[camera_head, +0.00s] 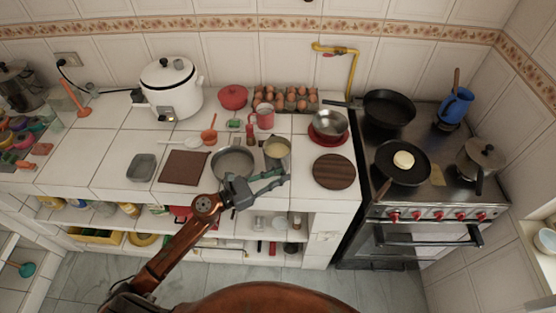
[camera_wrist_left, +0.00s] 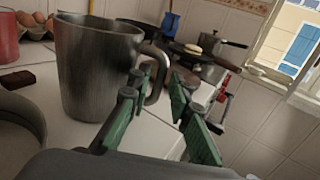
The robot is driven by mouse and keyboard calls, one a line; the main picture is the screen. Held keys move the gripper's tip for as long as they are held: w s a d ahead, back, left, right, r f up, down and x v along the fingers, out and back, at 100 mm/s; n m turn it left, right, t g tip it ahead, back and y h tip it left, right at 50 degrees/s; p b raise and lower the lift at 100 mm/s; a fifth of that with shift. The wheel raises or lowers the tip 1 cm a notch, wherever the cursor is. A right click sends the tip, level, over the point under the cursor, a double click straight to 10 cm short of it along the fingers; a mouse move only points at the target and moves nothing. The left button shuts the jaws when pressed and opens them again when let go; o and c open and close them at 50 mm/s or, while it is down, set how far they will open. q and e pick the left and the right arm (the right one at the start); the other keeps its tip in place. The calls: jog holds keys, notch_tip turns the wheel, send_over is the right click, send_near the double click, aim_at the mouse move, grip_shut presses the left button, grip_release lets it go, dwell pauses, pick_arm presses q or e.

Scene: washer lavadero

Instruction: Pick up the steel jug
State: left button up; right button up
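The steel jug (camera_head: 277,154) stands upright on the white tiled counter, just right of a grey pan. In the left wrist view the jug (camera_wrist_left: 92,75) fills the upper left, with its handle (camera_wrist_left: 160,72) on its right side. My left gripper (camera_head: 277,179) is at the front of the jug, low over the counter. In the left wrist view its green fingers (camera_wrist_left: 157,90) are apart, with the handle showing between their tips. I cannot tell whether a finger touches it. The gripper is empty. My right gripper is not in view.
The grey pan (camera_head: 232,163) sits left of the jug. A round wooden board (camera_head: 334,172) lies to the right, before the stove (camera_head: 440,200). A steel bowl (camera_head: 331,123) sits behind the board.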

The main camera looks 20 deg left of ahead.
pick_arm(q)
jog(key=shift+x, duration=1.05)
grip_shut()
jog(key=shift+r, duration=0.1)
